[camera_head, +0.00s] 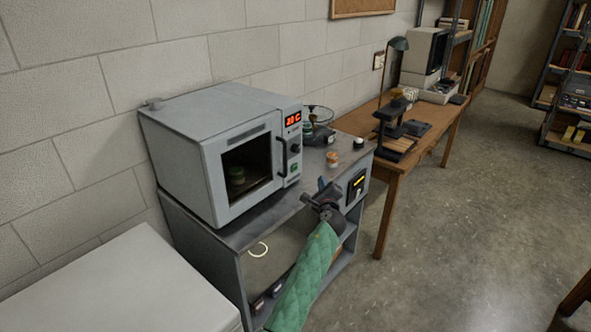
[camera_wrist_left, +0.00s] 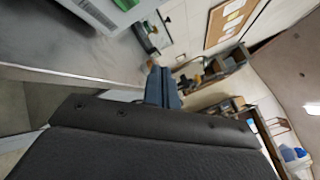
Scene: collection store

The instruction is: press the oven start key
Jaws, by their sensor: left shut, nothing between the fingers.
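The grey oven (camera_head: 180,150) stands on a grey cabinet (camera_head: 240,235), its windowed door closed and a green object visible behind the glass. Its right-hand panel has a red lit display (camera_head: 293,118), a dark knob (camera_head: 295,147) and a small green key (camera_head: 294,168). In the left wrist view, the oven's lower corner (camera_wrist_left: 98,14) shows at the top left. My left gripper (camera_head: 322,184) is shut and empty, in front of the cabinet, to the right of and below the green key and apart from it. Its blue fingers also show in the wrist view (camera_wrist_left: 161,86). My right gripper is not in view.
A small orange-and-white jar (camera_head: 332,159) and a round-topped instrument (camera_head: 318,128) stand right of the oven. A wooden desk (camera_head: 385,180) stands beyond.

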